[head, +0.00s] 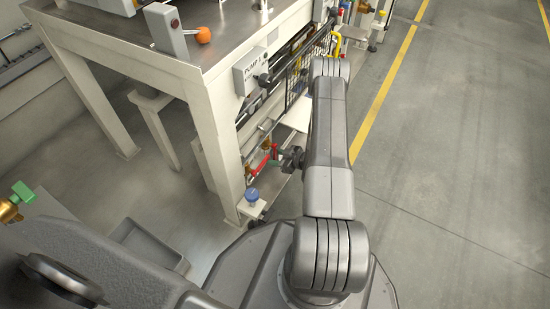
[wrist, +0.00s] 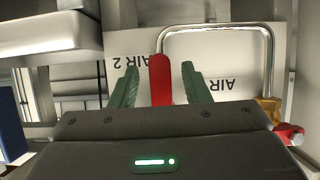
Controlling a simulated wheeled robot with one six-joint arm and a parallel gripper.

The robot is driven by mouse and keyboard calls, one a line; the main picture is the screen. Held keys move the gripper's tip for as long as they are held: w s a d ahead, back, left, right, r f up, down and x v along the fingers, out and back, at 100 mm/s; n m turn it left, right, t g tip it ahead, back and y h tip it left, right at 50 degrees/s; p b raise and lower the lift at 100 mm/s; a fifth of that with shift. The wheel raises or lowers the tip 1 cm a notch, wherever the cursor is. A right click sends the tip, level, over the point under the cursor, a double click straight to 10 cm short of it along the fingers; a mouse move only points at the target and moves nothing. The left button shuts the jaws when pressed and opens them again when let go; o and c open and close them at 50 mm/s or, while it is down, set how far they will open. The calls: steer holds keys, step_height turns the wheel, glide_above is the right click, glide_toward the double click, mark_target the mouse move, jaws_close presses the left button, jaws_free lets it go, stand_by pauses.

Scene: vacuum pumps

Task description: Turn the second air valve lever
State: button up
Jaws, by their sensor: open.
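A red lever (wrist: 160,80) stands between the two green fingers of my gripper (wrist: 157,85) in the wrist view. The fingers are open, with a small gap on either side of the lever. A white panel (wrist: 205,60) behind it reads "AIR 2" near the lever and "AIR" further right. A second red handle (wrist: 290,135) sits by a brass fitting at the right. In the head view my gripper (head: 274,153) is low at the side of the pump frame, beside red valve parts (head: 262,165); I cannot tell there which lever is which.
A bent metal rail (wrist: 215,30) arches over the panel. In the head view the metal-topped frame (head: 120,40) carries a "PUMP 1" box (head: 250,72). A blue knob (head: 252,195) is below my gripper. The floor (head: 450,130) at the right is clear.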

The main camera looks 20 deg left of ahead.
steer(key=shift+v, duration=0.9)
steer(key=p+v, duration=0.2)
steer(key=v, duration=0.4)
stand_by(0.3)
steer(key=b+x, duration=0.1)
steer(key=x, duration=0.3)
steer(key=shift+a+f, duration=0.25)
steer(key=shift+b+x, duration=0.35)
steer(key=shift+x, duration=0.5)
steer(key=shift+d+r, duration=0.1)
steer(key=shift+r, duration=0.1)
